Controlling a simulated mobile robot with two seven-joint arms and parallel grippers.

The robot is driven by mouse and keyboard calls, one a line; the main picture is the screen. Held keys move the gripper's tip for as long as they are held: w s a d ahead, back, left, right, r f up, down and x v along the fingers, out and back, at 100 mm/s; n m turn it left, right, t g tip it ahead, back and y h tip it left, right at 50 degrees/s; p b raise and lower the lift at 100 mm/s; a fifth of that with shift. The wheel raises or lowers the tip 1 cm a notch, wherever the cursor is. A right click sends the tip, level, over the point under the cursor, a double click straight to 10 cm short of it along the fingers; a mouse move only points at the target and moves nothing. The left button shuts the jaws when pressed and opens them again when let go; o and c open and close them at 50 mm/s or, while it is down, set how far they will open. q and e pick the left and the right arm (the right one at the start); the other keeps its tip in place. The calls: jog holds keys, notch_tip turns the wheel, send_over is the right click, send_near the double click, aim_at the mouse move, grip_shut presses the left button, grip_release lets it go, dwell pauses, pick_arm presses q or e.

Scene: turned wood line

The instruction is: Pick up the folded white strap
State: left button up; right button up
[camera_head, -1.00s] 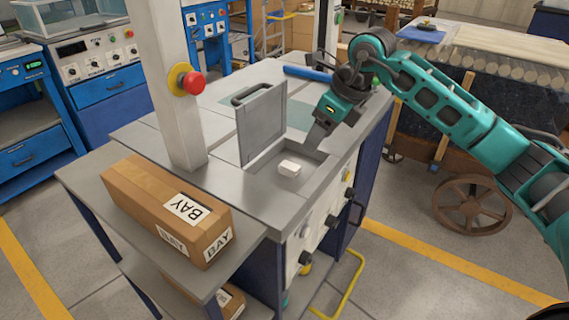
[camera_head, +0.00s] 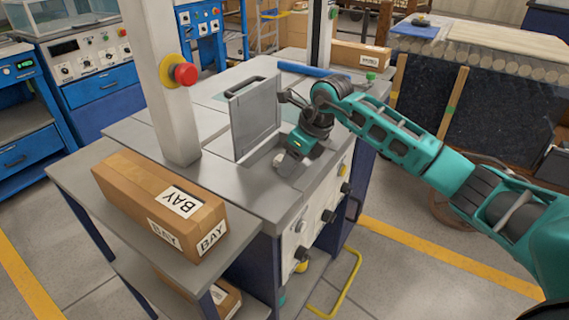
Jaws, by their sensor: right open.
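The folded white strap (camera_head: 279,160) lies in a shallow recess in the grey bench top, beside a raised grey lid (camera_head: 254,120) with a dark handle. Only a small pale part of it shows; my right gripper hides the rest. My right gripper (camera_head: 287,167) points down over the recess, at the strap, and is open. I cannot tell whether its fingers touch the strap or straddle it. My left gripper is out of view.
A white post (camera_head: 163,80) with a red emergency button (camera_head: 185,74) stands left of the lid. A cardboard box (camera_head: 160,205) marked BAY sits on the lower side shelf. A blue rod (camera_head: 312,70) lies at the back of the bench top.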

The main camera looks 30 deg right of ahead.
grip_shut()
dwell(0.4)
jog(key=shift+r, duration=0.15)
